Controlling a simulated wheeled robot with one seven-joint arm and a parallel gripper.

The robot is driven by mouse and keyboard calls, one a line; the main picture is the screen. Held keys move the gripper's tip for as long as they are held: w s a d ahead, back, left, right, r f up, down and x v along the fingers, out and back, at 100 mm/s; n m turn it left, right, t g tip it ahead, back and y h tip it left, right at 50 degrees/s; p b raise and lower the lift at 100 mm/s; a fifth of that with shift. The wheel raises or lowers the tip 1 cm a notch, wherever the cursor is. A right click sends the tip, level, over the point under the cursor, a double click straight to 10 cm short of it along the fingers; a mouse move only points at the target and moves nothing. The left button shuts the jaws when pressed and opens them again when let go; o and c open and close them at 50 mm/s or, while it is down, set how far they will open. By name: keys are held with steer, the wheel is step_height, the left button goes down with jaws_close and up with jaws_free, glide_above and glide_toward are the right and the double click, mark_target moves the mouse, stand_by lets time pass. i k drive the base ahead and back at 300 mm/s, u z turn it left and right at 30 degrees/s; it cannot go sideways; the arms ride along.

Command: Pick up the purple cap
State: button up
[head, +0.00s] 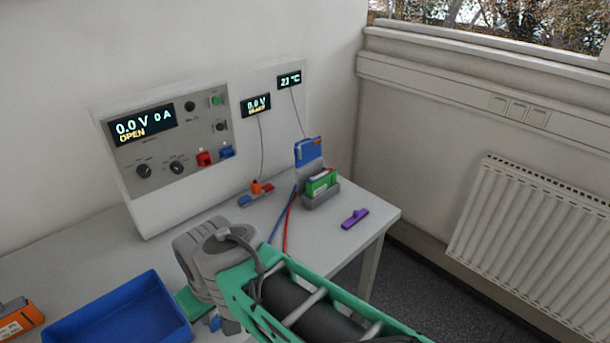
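The purple cap (355,218) lies on the grey-white table near its right edge, to the right of the grey holder. It is a small, elongated piece with a raised part, and nothing touches it from above. My arm enters from the bottom right, and its grey wrist is over the front of the table, to the left of the cap and apart from it. The fingers of my gripper are hidden behind or below my wrist, so I cannot see whether they are open or hold anything.
A blue tray (118,318) is at front left. The table (375,209) around the cap is clear.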

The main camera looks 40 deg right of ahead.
mark_target(357, 215)
steer(key=k, duration=1.1)
steer(key=z, duration=0.65)
steer(key=i, duration=0.85)
steer(key=u, duration=0.8)
steer(key=k, duration=0.6)
steer(key=z, duration=1.25)
steer(key=i, duration=0.5)
steer(key=u, duration=0.05)
